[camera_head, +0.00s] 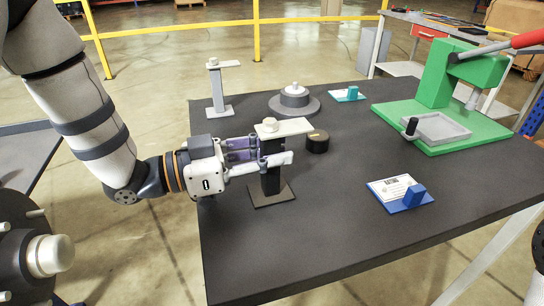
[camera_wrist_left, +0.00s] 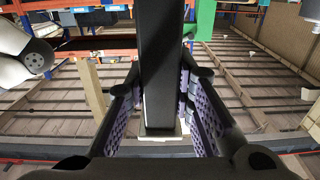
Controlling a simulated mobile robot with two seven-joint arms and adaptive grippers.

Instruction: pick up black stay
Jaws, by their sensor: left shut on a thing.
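The black stay (camera_head: 270,179) is a dark upright post on a flat dark base (camera_head: 283,196), near the left edge of the black table. A pale flat plate with a small knob (camera_head: 283,127) sits at its top. My left gripper (camera_head: 268,158) comes in from the left and is shut on the upper part of the post, below the plate. In the left wrist view the black post (camera_wrist_left: 160,65) stands between the two purple-padded fingers. The fingers hide part of the post in the head view. My right gripper does not show.
A pale stand (camera_head: 216,88), a grey round base (camera_head: 294,103) and a black puck (camera_head: 317,142) are behind the stay. A green press (camera_head: 440,85) stands at the back right. A blue holder with a card (camera_head: 400,194) lies to the right. The front of the table is clear.

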